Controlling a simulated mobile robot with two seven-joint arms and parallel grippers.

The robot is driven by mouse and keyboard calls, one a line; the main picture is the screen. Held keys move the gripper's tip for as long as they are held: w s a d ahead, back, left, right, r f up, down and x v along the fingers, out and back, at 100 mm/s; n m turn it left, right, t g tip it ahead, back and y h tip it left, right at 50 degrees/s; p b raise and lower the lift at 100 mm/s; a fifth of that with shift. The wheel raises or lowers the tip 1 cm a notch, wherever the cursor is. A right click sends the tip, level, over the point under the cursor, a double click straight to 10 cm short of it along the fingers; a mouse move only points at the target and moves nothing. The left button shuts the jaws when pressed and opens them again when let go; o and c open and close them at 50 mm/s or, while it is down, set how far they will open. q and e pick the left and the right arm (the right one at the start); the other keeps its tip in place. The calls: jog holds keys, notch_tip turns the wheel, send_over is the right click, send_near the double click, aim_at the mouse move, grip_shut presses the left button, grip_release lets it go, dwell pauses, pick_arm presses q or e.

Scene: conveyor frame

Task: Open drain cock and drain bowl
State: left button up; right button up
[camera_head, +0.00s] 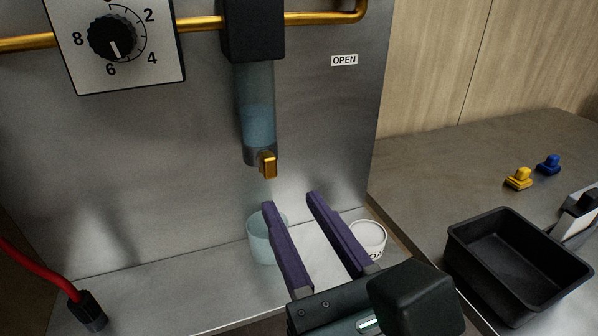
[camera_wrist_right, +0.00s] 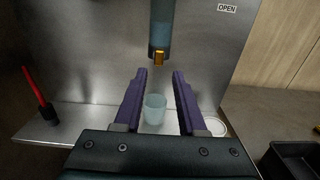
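A clear bowl (camera_head: 256,105) with blue liquid in its lower part hangs under a black housing on the metal panel. A brass drain cock (camera_head: 268,165) sits at its bottom; it also shows in the right wrist view (camera_wrist_right: 159,58). A translucent cup (camera_head: 259,240) stands on the shelf below the cock, partly hidden by a finger. It shows between the fingers in the right wrist view (camera_wrist_right: 154,108). My right gripper (camera_head: 291,200) is open and empty, its purple fingers below and in front of the cock, apart from it. My left gripper is not in view.
A white "OPEN" label (camera_head: 344,60) is on the panel. A round white lidded item (camera_head: 369,238) stands right of the cup. A red hose with a black connector (camera_head: 88,311) lies left. A black bin (camera_head: 515,262) and yellow (camera_head: 518,179) and blue (camera_head: 548,164) pieces are on the right counter.

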aim_at(271, 170)
jog(key=b+x, duration=0.1)
jog(key=x, duration=0.6)
jog(key=shift+w+a+f, duration=0.1)
jog(key=shift+w, duration=0.05)
grip_shut()
